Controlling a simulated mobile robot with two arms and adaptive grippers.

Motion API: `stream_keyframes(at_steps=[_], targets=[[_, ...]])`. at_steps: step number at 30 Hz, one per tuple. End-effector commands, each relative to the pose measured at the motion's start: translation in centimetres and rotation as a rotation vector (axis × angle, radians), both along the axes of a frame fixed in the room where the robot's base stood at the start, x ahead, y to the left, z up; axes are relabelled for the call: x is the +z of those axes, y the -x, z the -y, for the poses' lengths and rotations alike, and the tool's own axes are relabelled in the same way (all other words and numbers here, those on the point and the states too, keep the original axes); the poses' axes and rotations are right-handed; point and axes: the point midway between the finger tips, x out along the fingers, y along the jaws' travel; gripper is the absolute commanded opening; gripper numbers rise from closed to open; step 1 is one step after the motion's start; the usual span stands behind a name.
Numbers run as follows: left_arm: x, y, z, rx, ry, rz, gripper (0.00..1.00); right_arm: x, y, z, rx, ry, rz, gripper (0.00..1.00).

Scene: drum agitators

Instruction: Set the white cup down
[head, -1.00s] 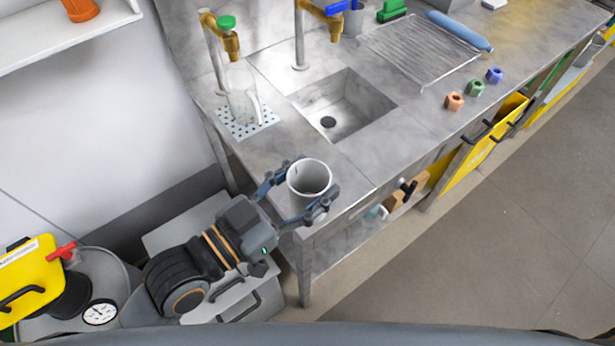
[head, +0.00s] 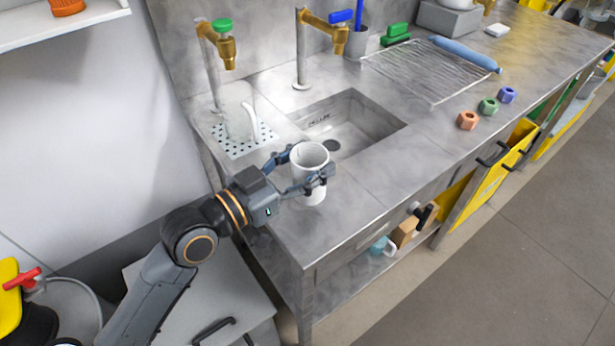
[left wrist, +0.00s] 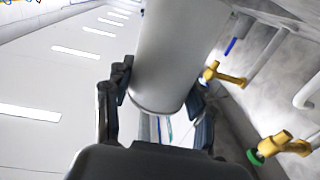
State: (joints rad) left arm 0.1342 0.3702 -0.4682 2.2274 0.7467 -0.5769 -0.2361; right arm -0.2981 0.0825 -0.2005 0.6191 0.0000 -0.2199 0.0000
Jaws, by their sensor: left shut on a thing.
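The white cup (head: 310,157) is upright over the near-left part of the steel counter (head: 361,189), just in front of the sink. My left gripper (head: 308,174) is shut around its side, with a finger on each side. I cannot tell whether the cup's base touches the counter. In the left wrist view the cup (left wrist: 178,55) fills the upper middle, between the two fingers (left wrist: 160,100). My right gripper is not in view.
The sink (head: 352,128) lies just behind the cup. A clear jug (head: 240,122) stands on a perforated mat (head: 232,150) to the left. Taps (head: 303,60) rise at the back. Coloured nuts (head: 488,106) lie to the right. The counter's front-left area is clear.

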Motion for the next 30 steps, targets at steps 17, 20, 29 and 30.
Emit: stream_keyframes(at_steps=[17,20,29,30], targets=[[-4.2,-0.9,-0.1,0.001,0.000,0.001,0.38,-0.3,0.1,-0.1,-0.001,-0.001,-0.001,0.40],[-4.2,-0.9,-0.1,0.001,0.000,0.001,0.38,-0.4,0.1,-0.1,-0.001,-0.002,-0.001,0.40],[-4.5,-0.9,-0.1,0.001,-0.001,0.001,0.78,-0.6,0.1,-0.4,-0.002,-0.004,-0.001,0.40],[-4.5,-0.9,-0.1,0.001,-0.001,0.001,0.78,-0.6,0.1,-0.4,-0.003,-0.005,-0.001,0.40]])
